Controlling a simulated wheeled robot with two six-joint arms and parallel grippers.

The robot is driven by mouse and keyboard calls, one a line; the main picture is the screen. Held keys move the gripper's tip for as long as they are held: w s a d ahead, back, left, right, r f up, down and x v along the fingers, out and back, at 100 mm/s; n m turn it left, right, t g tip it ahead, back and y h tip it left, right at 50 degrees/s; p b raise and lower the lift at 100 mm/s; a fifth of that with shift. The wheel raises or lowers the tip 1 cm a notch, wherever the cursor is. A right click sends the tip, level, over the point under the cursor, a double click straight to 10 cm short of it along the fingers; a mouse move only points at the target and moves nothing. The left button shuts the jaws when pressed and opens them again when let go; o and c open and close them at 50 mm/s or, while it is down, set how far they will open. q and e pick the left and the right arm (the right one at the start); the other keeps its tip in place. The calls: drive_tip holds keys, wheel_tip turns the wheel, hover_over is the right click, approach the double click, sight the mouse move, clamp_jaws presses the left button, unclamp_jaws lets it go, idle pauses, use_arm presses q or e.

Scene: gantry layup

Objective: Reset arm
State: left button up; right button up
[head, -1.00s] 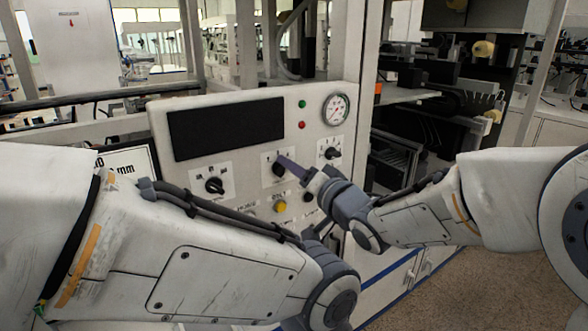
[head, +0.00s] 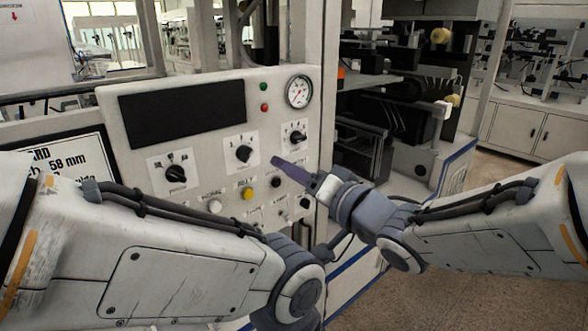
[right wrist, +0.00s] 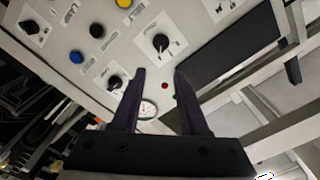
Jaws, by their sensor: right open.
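The pale control panel (head: 130,150) stands in front of me with three black rotary knobs: a left one (head: 175,173), a middle one (head: 244,153) and a right one (head: 297,138). My right gripper (head: 278,161) is just right of the middle knob in the head view, apart from it in the picture. In the right wrist view its two dark fingers (right wrist: 159,72) are spread with nothing between them, and a knob (right wrist: 160,42) shows beyond the tips. My left arm crosses the lower left; its gripper is out of view.
Below the knobs are a white button (head: 215,207), a yellow button (head: 248,194) and dark ones. A dark screen (head: 185,112), a gauge (head: 299,92) and green and red lamps are above. A rack of equipment (head: 400,110) stands right of the panel. Open floor (head: 480,190) lies at right.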

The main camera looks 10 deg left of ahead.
drive_tip(key=s+d+f+n+g+h, duration=0.1)
drive_tip(key=s+d+f+h, duration=0.25)
drive_tip(key=f, duration=0.35)
drive_tip(key=s+d+f+g+h, duration=0.2)
drive_tip(key=d+f+h, duration=0.25)
drive_tip(key=f, duration=0.25)
drive_tip(key=s+d+f+n+g+h, duration=0.2)
drive_tip(key=s+d+f+g, duration=0.1)
drive_tip(key=s, duration=0.6)
drive_tip(key=s+d+f+n+g+h, duration=0.3)
drive_tip(key=s+d+f+g, duration=0.1)
drive_tip(key=s, duration=0.4)
drive_tip(key=shift+s+d+g, duration=0.4)
drive_tip(key=shift+g, duration=0.1)
